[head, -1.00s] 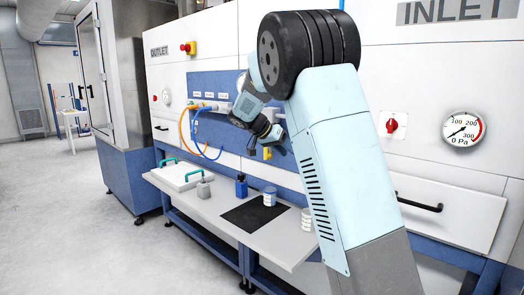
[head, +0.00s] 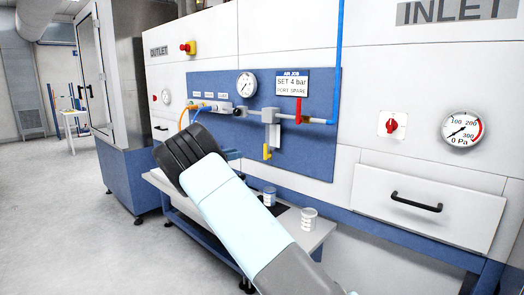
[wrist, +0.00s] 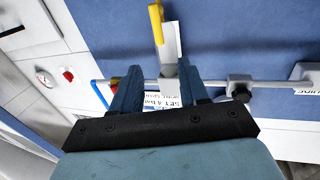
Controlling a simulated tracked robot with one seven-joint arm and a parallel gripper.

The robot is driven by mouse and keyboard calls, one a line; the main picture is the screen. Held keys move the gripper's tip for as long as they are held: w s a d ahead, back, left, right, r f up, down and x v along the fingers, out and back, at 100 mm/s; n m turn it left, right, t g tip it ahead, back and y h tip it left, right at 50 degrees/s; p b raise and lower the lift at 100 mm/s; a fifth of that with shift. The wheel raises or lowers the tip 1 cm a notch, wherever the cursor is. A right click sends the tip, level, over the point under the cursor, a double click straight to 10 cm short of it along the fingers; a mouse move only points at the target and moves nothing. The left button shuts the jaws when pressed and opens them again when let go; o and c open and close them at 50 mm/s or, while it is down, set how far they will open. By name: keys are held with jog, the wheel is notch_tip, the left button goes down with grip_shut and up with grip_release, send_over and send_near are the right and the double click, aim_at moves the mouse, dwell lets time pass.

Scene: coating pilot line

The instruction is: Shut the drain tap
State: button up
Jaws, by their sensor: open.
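The drain tap's yellow handle (head: 267,152) hangs at the bottom of the grey drop leg (head: 271,134) on the blue panel. It points down, roughly in line with the leg. In the wrist view the yellow handle (wrist: 156,22) is at the top centre, beyond my fingertips and apart from them. My gripper (wrist: 158,68) is open and empty, its two blue fingers either side of the drop leg as seen, with a white label between them. In the head view my arm's black joint hides most of my gripper; a small blue part shows left of the tap.
A red-handled valve (head: 298,110) sits on the pipe right of the drop leg. A gauge (head: 246,85) and an air sign (head: 292,82) are above. Cans (head: 309,218) stand on the bench below. A drawer handle (head: 416,202) juts out at right.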

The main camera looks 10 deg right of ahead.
jog(key=x, duration=1.3)
jog(key=shift+d, duration=0.25)
jog(key=shift+w, duration=0.1)
jog(key=shift+c, duration=0.3)
grip_shut()
